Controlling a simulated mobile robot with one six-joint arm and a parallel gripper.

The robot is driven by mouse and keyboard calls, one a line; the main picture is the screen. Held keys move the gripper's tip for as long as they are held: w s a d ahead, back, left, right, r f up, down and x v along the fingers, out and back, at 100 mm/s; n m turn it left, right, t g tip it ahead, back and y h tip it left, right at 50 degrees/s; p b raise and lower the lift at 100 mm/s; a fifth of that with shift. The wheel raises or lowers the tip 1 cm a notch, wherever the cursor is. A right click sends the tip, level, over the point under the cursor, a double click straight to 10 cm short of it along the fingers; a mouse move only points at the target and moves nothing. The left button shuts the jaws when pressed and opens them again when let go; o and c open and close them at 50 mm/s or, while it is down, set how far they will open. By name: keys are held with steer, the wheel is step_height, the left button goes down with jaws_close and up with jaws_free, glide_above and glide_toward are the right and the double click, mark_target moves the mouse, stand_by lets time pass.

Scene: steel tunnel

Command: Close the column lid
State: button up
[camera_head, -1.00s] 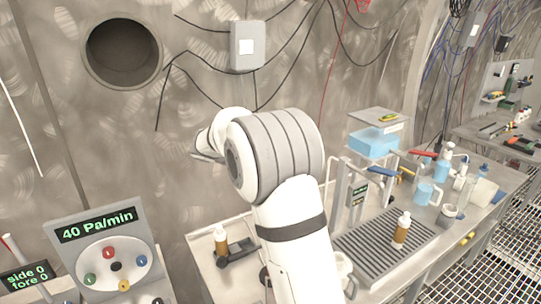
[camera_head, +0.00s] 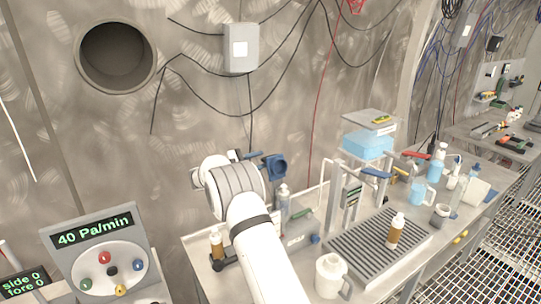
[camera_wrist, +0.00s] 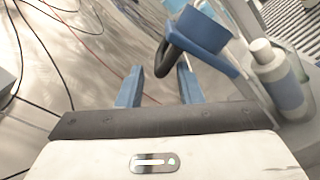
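A blue round part (camera_head: 275,166), which looks like the column lid, stands up behind the bench, right of my wrist. In the wrist view the blue part (camera_wrist: 203,28) is at the top right, with a dark curved handle (camera_wrist: 172,62) and a blue arm running down right. My gripper (camera_wrist: 158,74) is open, its two blue fingers apart. The handle's end shows between the fingertips; I cannot tell whether they touch. In the head view my gripper (camera_head: 250,158) is small and partly hidden by my wrist. The column body under the lid is not clearly visible.
Cables hang on the wall behind.

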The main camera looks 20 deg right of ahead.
mark_target(272, 157)
steer(key=d, duration=0.2)
steer(key=w+d+p, duration=0.1)
steer(key=d, duration=0.2)
steer(key=shift+d, duration=0.3)
steer(key=shift+c, duration=0.4)
steer(key=shift+r, duration=0.15)
jaws_close()
